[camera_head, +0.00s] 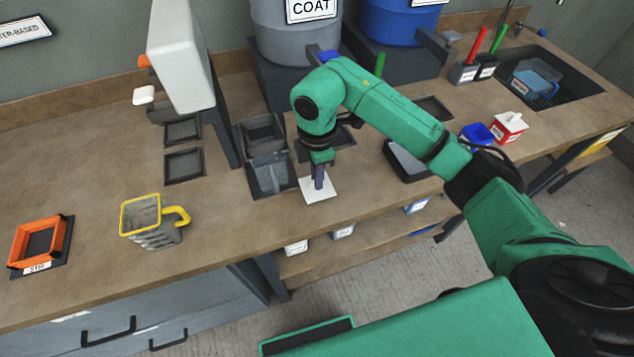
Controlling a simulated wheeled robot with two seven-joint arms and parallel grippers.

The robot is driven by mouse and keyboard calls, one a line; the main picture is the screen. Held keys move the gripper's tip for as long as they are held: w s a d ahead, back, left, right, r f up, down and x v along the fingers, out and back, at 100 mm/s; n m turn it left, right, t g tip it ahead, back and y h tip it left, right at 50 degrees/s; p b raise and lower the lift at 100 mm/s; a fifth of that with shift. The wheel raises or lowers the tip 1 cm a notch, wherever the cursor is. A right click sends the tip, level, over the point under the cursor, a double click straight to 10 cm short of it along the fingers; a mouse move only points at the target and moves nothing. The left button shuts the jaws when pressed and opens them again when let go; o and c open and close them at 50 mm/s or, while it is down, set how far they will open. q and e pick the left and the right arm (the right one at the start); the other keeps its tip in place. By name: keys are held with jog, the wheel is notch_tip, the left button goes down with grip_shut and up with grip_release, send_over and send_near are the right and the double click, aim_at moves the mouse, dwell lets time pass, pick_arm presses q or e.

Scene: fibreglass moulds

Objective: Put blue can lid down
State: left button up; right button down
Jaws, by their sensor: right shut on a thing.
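My right gripper (318,181) points down over the counter and is shut on the blue can lid (328,195), a flat white square plate. The fingers meet its middle and hide whatever grip is there. The lid is level, at or just above the counter near its front edge; I cannot tell whether it touches. The blue can (477,138) stands farther right on the counter and looks open at the top. My left gripper is out of view.
A red can (508,128) with a white lid stands beside the blue can. A dark tray (405,160) lies right of the lid, and grey bins (268,175) stand left of it. A grey jug (150,225) with a yellow rim and an orange tray (40,243) are farther left.

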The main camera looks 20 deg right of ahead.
notch_tip(320, 180, down, 3)
jog(key=shift+d, duration=0.15)
jog(key=shift+f, duration=0.4)
jog(key=c, duration=0.9)
grip_release()
jog(key=shift+r, duration=0.15)
jog(key=shift+r, duration=0.25)
notch_tip(320, 180, up, 7)
jog(key=shift+r+b, duration=0.2)
jog(key=shift+b, duration=0.8)
notch_tip(320, 180, up, 4)
jog(key=shift+r+p, duration=0.2)
jog(key=shift+p, duration=0.1)
jog(key=shift+f, duration=0.15)
